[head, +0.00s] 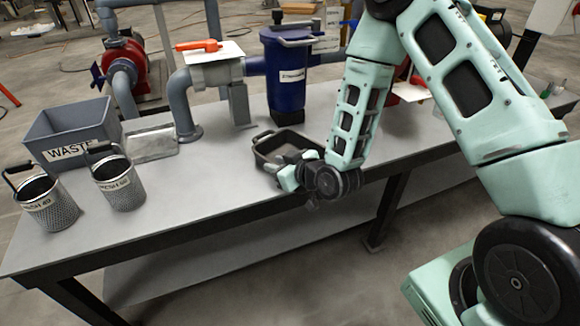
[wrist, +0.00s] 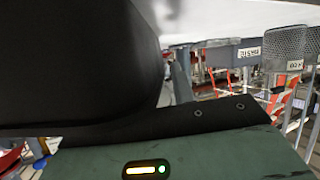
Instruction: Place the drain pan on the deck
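The drain pan (head: 262,158), a dark shallow pan with a handle at its far left corner, is over the grey deck (head: 215,175) near its front edge, in front of the blue strainer. It looks level; I cannot tell if its underside touches the deck. My gripper (head: 296,166) is at the pan's near right side, overlapping its rim in the head view. The fingertips are hidden, so their grip does not show. In the wrist view a large dark shape fills the left and hides the fingers; I cannot tell what it is.
The blue strainer (head: 286,75) stands behind the pan. A valve with an orange handle (head: 199,46) and grey piping stand left of it. A shallow metal tray (head: 150,145), a grey WASTE bin (head: 60,125) and two mesh baskets (head: 120,185) (head: 48,205) sit left. The middle deck is clear.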

